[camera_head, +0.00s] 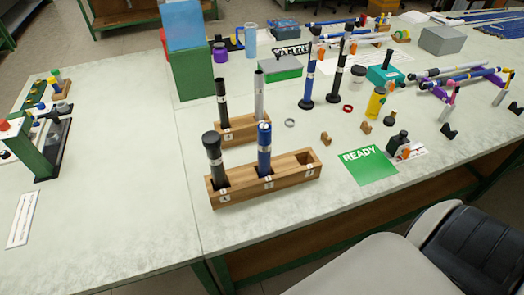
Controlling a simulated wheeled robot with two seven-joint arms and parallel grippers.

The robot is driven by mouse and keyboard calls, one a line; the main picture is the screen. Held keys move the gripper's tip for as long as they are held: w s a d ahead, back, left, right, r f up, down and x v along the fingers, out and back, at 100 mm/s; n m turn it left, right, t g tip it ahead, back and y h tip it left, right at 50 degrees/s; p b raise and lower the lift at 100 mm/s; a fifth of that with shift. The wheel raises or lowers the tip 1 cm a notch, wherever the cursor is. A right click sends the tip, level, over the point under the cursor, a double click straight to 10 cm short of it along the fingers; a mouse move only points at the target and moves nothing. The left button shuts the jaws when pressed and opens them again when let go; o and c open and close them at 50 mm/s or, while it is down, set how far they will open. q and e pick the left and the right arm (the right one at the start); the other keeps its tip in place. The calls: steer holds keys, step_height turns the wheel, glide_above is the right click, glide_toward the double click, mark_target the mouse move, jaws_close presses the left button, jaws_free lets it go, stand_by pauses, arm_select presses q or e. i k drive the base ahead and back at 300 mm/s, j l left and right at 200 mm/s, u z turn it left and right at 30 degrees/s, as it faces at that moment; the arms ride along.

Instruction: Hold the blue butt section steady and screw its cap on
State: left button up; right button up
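A blue butt section (264,150) stands upright in the middle slot of the front wooden rack (240,192). Its top end is pale or silvery, and no dark cap shows on it. A black section with a thick dark top (213,158) stands in the left slot of the same rack. The right slot looks empty. Another blue section (310,80) stands upright on a dark foot farther back. I cannot tell which loose part is the cap. Neither of my grippers is in view.
A second rack (240,130) behind holds a black rod (221,100) and a silver rod (259,95). A green READY card (368,165) lies at right, near a black bottle (397,142). A silver ring (290,122) and red ring (347,108) lie loose.

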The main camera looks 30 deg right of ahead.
mark_target(264, 139)
steer(key=z, duration=2.05)
steer(key=i+l+u, duration=0.1)
steer(key=u, duration=0.3)
steer(key=l+u, duration=0.2)
steer(key=u, duration=0.2)
steer(key=i+l+u, duration=0.15)
steer(key=u, duration=0.2)
steer(key=i+l+u, duration=0.1)
steer(key=l+u, duration=0.2)
steer(key=l, duration=0.9)
steer(key=l+u, duration=0.25)
steer(key=l, duration=0.9)
